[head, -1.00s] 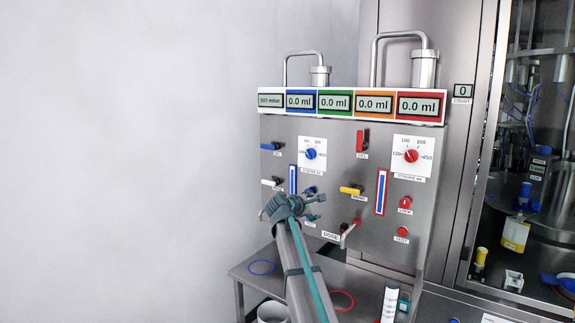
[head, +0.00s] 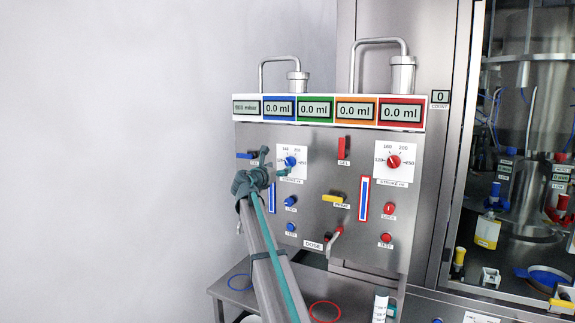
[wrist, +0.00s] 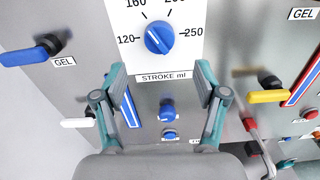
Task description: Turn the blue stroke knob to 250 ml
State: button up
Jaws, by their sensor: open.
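The blue stroke knob (head: 290,162) sits on a white dial plate (head: 299,150) on the steel panel. In the wrist view the blue knob (wrist: 159,38) shows at top centre, with 120 to its left and 250 to its right. A pale slanted line crosses its face; I cannot tell which end is the pointer. My gripper (wrist: 160,72) is open and empty. Its two fingers stand apart to the lower left and lower right of the knob, over the "STROKE ml" label (wrist: 164,77). In the head view my gripper (head: 275,163) is just left of the knob.
A blue lever (wrist: 32,54) is at the left in the wrist view, and a yellow lever (wrist: 268,96) at the right.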

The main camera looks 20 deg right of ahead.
aim_at(287, 164)
jog(key=p+x, duration=0.1)
jog(key=x, duration=0.7)
jog(key=shift+a, duration=0.1)
jog(key=shift+c, duration=0.3)
jog(key=c, duration=1.1)
